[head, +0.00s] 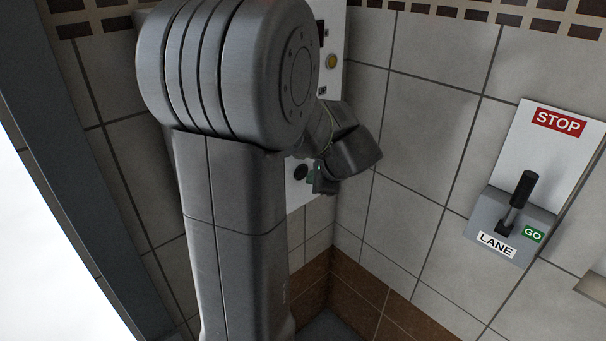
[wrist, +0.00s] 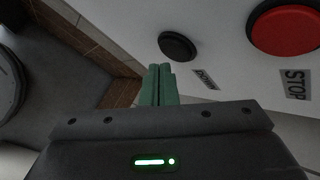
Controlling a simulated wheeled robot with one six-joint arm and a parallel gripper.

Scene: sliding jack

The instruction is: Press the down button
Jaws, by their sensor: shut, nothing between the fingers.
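A white control panel (head: 297,195) is on the tiled wall, partly hidden behind my arm. The black round button (head: 300,172) sits low on it; it also shows in the wrist view (wrist: 178,46), with a small label (wrist: 206,78) beside it that is too small to read surely. My gripper (head: 316,175) is close to the panel, just right of the black button in the head view. In the wrist view, its green fingers (wrist: 159,70) are together and empty, with their tips just below the button in the picture. I cannot tell whether they touch it.
A large red button (wrist: 288,30) with a STOP label (wrist: 294,84) is on the same panel. A yellow button (head: 331,62) is higher up. On the right wall is a lever box (head: 510,225) marked LANE, GO and STOP. A wall corner is close to the panel.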

